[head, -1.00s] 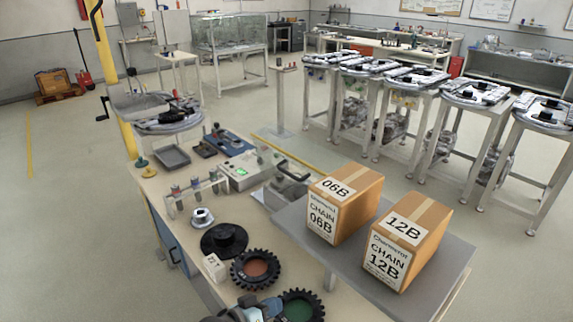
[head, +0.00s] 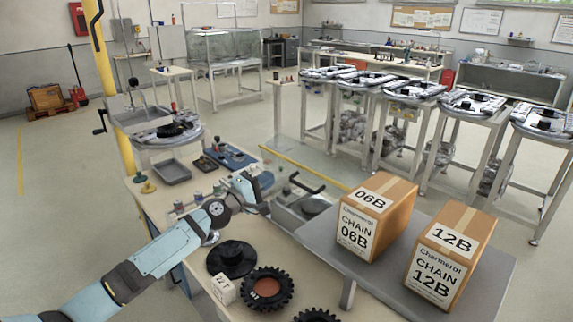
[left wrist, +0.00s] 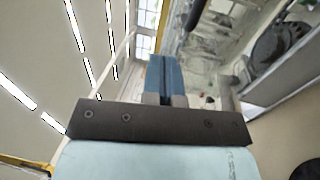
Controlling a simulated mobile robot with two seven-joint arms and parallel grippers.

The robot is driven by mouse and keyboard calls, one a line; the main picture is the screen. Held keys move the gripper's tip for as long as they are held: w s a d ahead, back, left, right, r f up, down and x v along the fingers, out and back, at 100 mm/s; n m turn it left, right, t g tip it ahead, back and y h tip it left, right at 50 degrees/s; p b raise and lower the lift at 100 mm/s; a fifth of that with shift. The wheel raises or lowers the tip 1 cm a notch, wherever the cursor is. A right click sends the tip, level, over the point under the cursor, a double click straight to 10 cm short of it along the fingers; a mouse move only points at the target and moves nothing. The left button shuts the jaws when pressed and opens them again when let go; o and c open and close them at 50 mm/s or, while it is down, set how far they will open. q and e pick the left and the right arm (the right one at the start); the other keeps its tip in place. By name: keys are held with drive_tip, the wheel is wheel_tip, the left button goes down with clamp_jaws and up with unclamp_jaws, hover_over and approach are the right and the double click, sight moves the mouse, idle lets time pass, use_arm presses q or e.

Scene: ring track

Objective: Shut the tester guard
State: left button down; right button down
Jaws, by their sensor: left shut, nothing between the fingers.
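The tester (head: 302,205) is a grey unit on the bench, left of the cartons. A clear panel with a yellow edge (head: 305,168), which looks like its guard, stands raised at the tester's far side. A black bar handle (head: 308,186) shows in front of this panel. My left gripper (head: 262,207) is shut and empty, just left of the tester and apart from the handle. In the left wrist view its closed fingers (left wrist: 168,75) point away from the camera. Part of the tester is hidden by the hand and a carton. My right gripper is not in view.
Two cartons, 06B (head: 375,215) and 12B (head: 450,260), stand on a grey shelf right of the tester. A black flanged disc (head: 231,260), a toothed wheel (head: 267,288) and a white 22T block (head: 223,289) lie in front. Trays and small parts sit farther back left.

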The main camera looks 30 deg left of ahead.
sight(292, 162)
use_arm(q)
drive_tip(key=x, duration=0.7)
drive_tip(key=shift+w, duration=0.25)
drive_tip(key=shift+w+d, duration=0.1)
